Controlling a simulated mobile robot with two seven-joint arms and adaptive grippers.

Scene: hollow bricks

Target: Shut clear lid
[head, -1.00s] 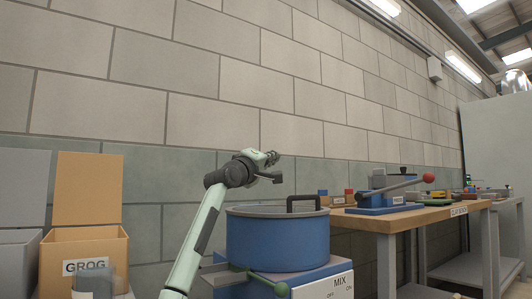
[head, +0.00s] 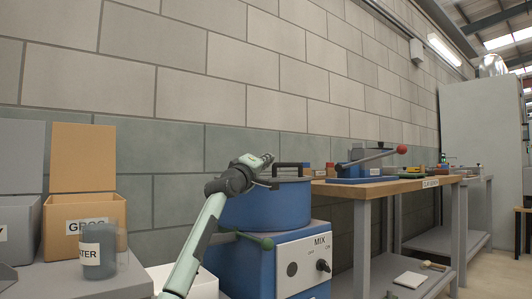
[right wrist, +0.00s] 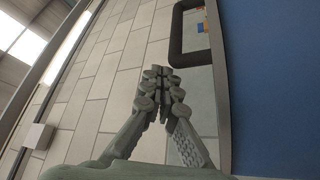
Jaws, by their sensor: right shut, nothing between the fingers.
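The blue mixer drum (head: 262,207) stands on its base in the head view. A dark handle (head: 291,165) rises from its top; in the right wrist view the handle (right wrist: 176,35) stands at the drum's grey rim (right wrist: 222,90). I see the top nearly edge-on, so I cannot make out the clear lid's pane or tell whether it is seated. My right gripper (head: 266,159) is shut and empty, just above the drum's top and left of the handle. Its closed fingers (right wrist: 160,72) show no contact with the handle in the right wrist view. My left gripper is not in view.
The mixer base (head: 305,262) has a knob. At left are the GROG box (head: 88,208) with its flap up and a WATER beaker (head: 98,252). A wooden bench (head: 385,186) with a lever press (head: 368,165) stands right. The block wall is close behind.

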